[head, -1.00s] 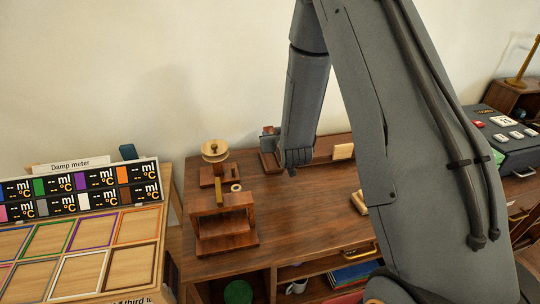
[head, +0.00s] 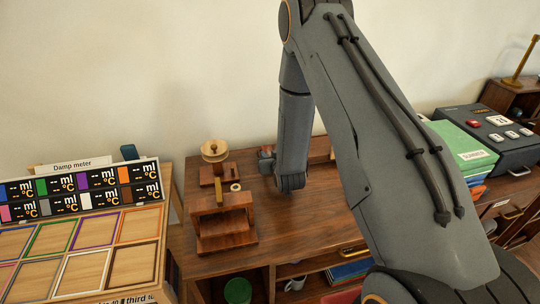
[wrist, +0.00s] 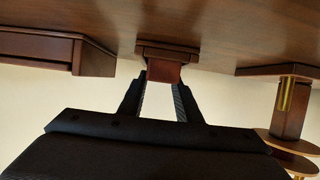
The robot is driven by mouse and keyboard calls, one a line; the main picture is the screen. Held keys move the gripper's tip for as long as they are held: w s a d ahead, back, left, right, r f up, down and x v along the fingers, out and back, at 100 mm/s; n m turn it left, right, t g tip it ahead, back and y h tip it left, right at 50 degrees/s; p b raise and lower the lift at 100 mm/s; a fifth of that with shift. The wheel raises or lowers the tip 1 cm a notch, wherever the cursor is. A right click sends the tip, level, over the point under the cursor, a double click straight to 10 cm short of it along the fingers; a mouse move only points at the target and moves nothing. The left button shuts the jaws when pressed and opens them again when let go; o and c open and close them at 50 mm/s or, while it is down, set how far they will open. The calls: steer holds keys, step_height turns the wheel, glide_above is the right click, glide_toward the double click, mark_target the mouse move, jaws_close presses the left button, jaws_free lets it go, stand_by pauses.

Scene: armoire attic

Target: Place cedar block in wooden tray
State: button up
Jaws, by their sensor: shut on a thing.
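In the wrist view my gripper (wrist: 161,84) has its two dark fingers close on either side of a reddish-brown wooden piece (wrist: 163,72). This piece meets a wider dark wooden part (wrist: 167,50) at the table; I cannot tell whether they are joined, or whether the piece is the cedar block. In the head view a small brown object (head: 266,164) shows just left of my arm's lower end, and my fingers are not clear there. A low dark wooden frame or tray edge (wrist: 40,46) lies at the left in the wrist view; its inside is hidden.
A wooden stand with a round top (head: 215,160) and a stepped wooden stand (head: 222,222) occupy the table's left part. A board with coloured frames (head: 80,245) stands further left. A green box (head: 458,150) and a grey device (head: 500,132) are at the right.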

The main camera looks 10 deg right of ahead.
steer(key=shift+f, duration=0.1)
steer(key=o, duration=1.1)
steer(key=shift+s+r, duration=0.1)
steer(key=shift+r, duration=0.1)
steer(key=b+v, duration=0.2)
steer(key=v, duration=0.9)
steer(key=shift+s+r, duration=0.15)
steer(key=shift+s, duration=0.1)
steer(key=shift+s+r+g, duration=0.25)
steer(key=shift+r+g, duration=0.05)
steer(key=shift+g, duration=0.2)
steer(key=s+r+g, duration=0.3)
steer(key=s+g, duration=0.1)
steer(key=s, duration=0.4)
steer(key=s+r+g, duration=0.3)
steer(key=s+g, duration=0.1)
steer(key=s, duration=0.4)
steer(key=s+r+g, duration=0.3)
steer(key=s+g, duration=0.1)
steer(key=s, duration=0.4)
steer(key=shift+s+r, duration=0.15)
steer(key=shift+r, duration=0.2)
